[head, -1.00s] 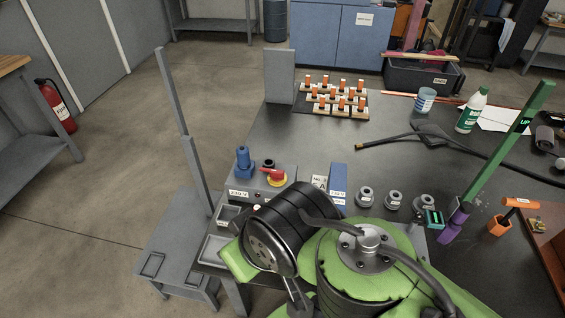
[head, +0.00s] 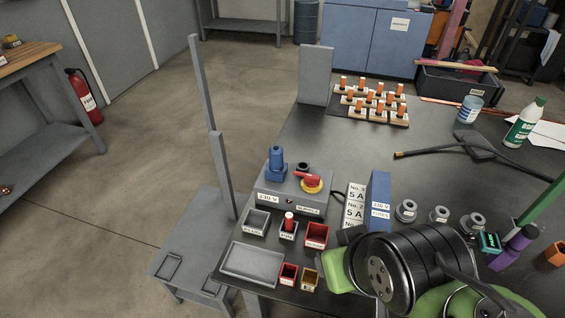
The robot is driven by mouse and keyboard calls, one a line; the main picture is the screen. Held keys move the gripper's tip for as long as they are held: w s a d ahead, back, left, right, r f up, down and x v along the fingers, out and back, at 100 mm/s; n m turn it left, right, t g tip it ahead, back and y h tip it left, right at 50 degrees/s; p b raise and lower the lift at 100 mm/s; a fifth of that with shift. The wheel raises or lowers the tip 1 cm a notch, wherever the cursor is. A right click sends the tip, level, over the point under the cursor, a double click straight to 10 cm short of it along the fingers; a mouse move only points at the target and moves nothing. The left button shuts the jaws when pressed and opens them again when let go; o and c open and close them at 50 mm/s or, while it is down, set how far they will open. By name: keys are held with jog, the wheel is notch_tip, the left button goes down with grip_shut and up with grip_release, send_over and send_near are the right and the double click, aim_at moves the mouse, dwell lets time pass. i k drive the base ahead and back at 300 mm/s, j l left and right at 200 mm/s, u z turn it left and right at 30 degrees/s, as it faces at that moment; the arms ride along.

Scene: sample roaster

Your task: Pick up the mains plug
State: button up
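A blue plug-like piece (head: 276,165), which I take for the mains plug, stands upright on the left of the grey supply box (head: 290,193) labelled 230 V. It looks seated on the box top; no cable on it can be made out. A red rotary switch on a yellow base (head: 310,182) is beside it, with a small black round part (head: 302,167) behind. My arm's black and green links fill the lower right of the head view. My gripper's fingers do not show, so nothing can be seen held.
Small labelled bins (head: 316,235) and a grey tray (head: 252,261) lie in front of the box. Blue and white fuse cartons (head: 379,200) stand right of it. A tall grey post (head: 222,175) rises at the left. The black tabletop behind the box is mostly clear.

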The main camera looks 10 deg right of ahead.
aim_at(275, 154)
jog(key=j+u, duration=0.1)
jog(key=j, duration=0.25)
jog(key=i+j, duration=0.15)
jog(key=j, duration=0.2)
jog(key=j+u, duration=0.15)
jog(key=j, duration=0.2)
jog(key=i+j+u, duration=0.1)
jog(key=i+j, duration=0.2)
jog(key=j, duration=0.1)
